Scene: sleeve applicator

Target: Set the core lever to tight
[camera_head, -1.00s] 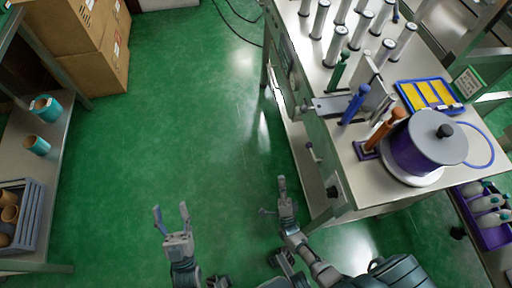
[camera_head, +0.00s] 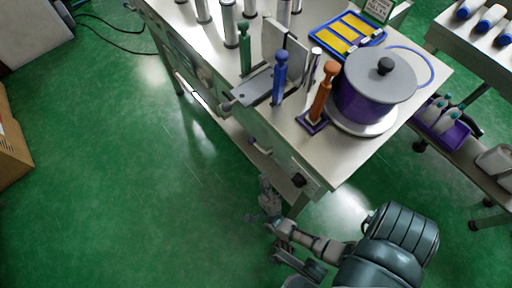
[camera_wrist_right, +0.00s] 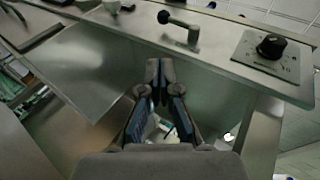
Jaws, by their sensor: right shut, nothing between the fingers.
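A small lever with a black knob (camera_wrist_right: 172,19) sticks out of the workbench's front panel in the right wrist view. In the head view the lever (camera_head: 262,148) is small, on the bench's front side. Any tight marking beside it is too small to read. My right gripper (camera_head: 264,189) is below and in front of the panel, apart from the lever. In the right wrist view the gripper's fingertips (camera_wrist_right: 159,72) are together and empty, under the panel's lower edge. My left gripper is out of view.
A black dial on a plate (camera_wrist_right: 270,46) sits right of the lever. On the bench stand green (camera_head: 245,54), blue (camera_head: 279,78) and orange (camera_head: 323,90) handles and a purple pot with grey lid (camera_head: 365,95). Green floor (camera_head: 120,210) is open to the left.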

